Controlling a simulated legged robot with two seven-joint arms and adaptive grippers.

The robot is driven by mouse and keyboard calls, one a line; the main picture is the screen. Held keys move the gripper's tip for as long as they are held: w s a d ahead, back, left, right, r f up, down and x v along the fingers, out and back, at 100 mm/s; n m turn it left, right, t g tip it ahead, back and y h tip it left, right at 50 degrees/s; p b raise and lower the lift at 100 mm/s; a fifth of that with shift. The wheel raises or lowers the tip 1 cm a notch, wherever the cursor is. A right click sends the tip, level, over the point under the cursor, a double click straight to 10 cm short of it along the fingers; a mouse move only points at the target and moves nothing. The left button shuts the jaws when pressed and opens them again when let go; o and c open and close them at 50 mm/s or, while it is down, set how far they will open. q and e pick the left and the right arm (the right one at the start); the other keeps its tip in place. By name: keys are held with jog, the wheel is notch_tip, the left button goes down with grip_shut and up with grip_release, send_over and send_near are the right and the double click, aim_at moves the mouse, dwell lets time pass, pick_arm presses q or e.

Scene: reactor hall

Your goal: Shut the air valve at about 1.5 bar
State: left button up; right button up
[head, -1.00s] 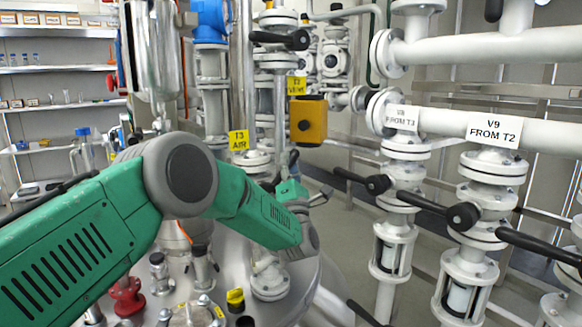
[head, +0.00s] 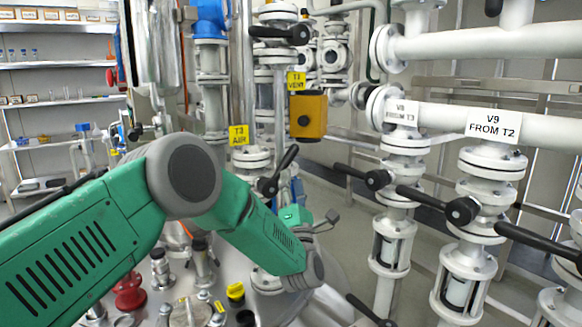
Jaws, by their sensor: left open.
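The yellow T3 AIR label (head: 238,135) marks a white flanged pipe on the tank top. Beside and below it is the air valve's black lever handle (head: 279,171), tilted up to the right. My left gripper (head: 322,221) is at the end of the green arm, right of and below the lever and apart from it. Its grey finger shows and it is open and empty; part of it is hidden behind my wrist. I see no pressure reading. My right gripper is not in view.
A yellow box (head: 309,117) hangs under the T3 VENT label (head: 296,81). White pipes with black levers, including V9 FROM T2 (head: 493,126), stand at the right. Fittings, one red (head: 129,292), crowd the tank top. Shelves (head: 60,66) are at the far left.

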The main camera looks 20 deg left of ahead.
pick_arm(q)
jog(key=v, duration=0.5)
dwell(0.8)
